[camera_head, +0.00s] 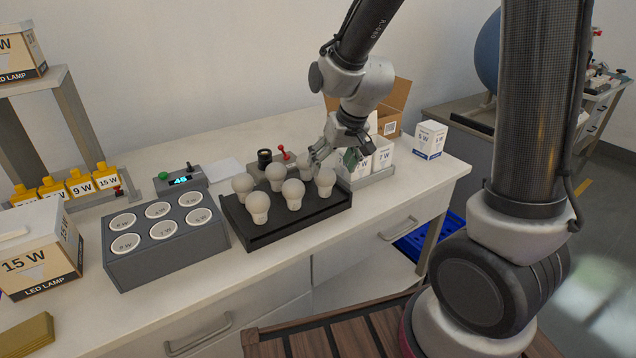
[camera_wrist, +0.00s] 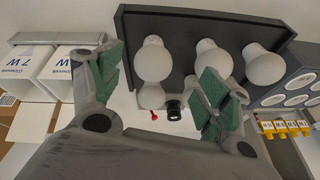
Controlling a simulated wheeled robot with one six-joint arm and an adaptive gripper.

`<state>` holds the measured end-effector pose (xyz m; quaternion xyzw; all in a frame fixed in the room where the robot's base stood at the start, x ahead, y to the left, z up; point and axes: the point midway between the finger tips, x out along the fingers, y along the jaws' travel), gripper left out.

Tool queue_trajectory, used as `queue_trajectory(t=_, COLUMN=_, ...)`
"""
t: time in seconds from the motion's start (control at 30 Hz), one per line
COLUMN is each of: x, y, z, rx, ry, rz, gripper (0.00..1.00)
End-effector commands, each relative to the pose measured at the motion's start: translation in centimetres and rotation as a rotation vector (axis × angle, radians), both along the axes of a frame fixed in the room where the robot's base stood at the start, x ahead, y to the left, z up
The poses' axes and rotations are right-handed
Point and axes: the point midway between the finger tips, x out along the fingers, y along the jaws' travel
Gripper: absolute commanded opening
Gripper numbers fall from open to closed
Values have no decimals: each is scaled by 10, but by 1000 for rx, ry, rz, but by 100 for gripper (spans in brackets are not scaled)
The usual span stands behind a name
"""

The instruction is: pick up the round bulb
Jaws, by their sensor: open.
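Several white bulbs stand in two rows in a black tray (camera_head: 290,229) on the bench. All have rounded heads, and I cannot tell one as "the round bulb" by shape. In the head view, my gripper (camera_head: 335,152) is over the tray's right end, close to the rear right bulb (camera_head: 304,166) and the front right bulb (camera_head: 325,181). In the wrist view, my gripper (camera_wrist: 160,70) is open with green pads. A large bulb (camera_wrist: 154,60) and a smaller-looking one (camera_wrist: 151,95) show in the gap between the fingers. The right finger partly covers other bulbs.
A grey socket block (camera_head: 165,257) stands left of the tray. White 7 W boxes (camera_head: 383,154) stand close to the right of my gripper. A black knob (camera_head: 265,158) and red lever (camera_head: 281,149) are behind the tray. Bare bench lies in front.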

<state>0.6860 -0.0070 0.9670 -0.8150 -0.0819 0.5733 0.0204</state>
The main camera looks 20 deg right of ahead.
Motion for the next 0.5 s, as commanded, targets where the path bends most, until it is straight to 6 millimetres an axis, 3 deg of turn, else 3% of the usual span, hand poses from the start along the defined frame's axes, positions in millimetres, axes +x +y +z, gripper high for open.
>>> queue_trajectory(t=0.17, x=10, y=2, z=-1, rx=10, ry=-38, rz=-12, gripper=77)
queue_trajectory(t=0.5, x=28, y=2, z=-42, rx=10, ry=-36, rz=-18, gripper=77)
